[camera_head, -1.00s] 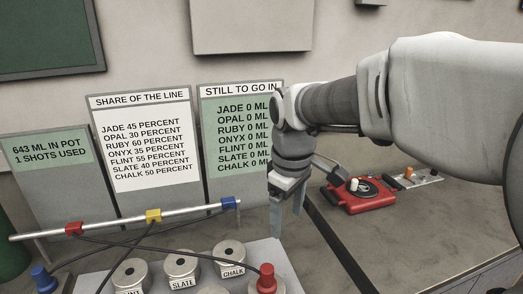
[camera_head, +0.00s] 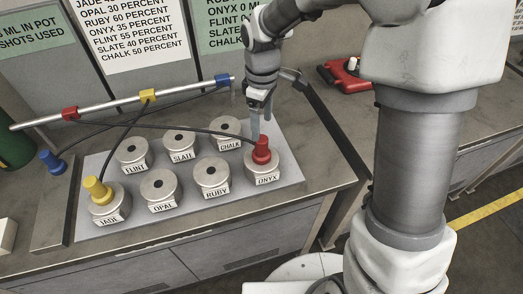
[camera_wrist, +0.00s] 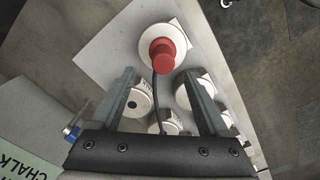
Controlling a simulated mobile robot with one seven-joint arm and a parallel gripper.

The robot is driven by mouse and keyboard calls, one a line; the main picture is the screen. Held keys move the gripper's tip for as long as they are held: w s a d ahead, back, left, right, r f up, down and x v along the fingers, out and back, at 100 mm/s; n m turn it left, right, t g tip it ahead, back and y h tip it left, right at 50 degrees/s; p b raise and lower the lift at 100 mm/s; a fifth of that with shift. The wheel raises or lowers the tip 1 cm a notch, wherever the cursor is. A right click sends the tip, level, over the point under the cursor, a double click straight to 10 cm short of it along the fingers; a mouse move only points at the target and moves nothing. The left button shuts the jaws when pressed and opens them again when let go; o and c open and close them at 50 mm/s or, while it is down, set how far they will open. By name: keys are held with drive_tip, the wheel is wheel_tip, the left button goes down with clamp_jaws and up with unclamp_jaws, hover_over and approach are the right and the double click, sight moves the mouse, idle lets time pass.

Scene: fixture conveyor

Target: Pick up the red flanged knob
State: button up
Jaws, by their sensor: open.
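The red flanged knob (camera_head: 262,150) stands upright on top of the round ONYX canister (camera_head: 262,172), at the right front of a grey plate. My gripper (camera_head: 256,130) is just above and behind the knob, pointing down. In the wrist view the gripper (camera_wrist: 158,80) has its two fingers spread wide with nothing between them. The red knob (camera_wrist: 164,52) lies beyond the fingertips in that view, roughly centred between them. The exact height gap is hard to tell. A dark hose reaches the knob from the rail side.
The plate (camera_head: 232,201) holds several labelled canisters; a yellow knob (camera_head: 97,188) sits on JADE. A blue knob (camera_head: 52,162) stands at the left. A rail (camera_head: 110,103) with coloured blocks and crossing hoses runs behind. A red device (camera_head: 345,75) stands on the right counter.

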sight(262, 139)
drive_tip(key=shift+s+f, duration=0.15)
drive_tip(key=shift+f, duration=1.4)
drive_tip(key=shift+s+f, duration=0.1)
drive_tip(key=shift+f, duration=1.45)
drive_tip(key=shift+c, duration=0.2)
clamp_jaws()
drive_tip(key=shift+r, duration=0.1)
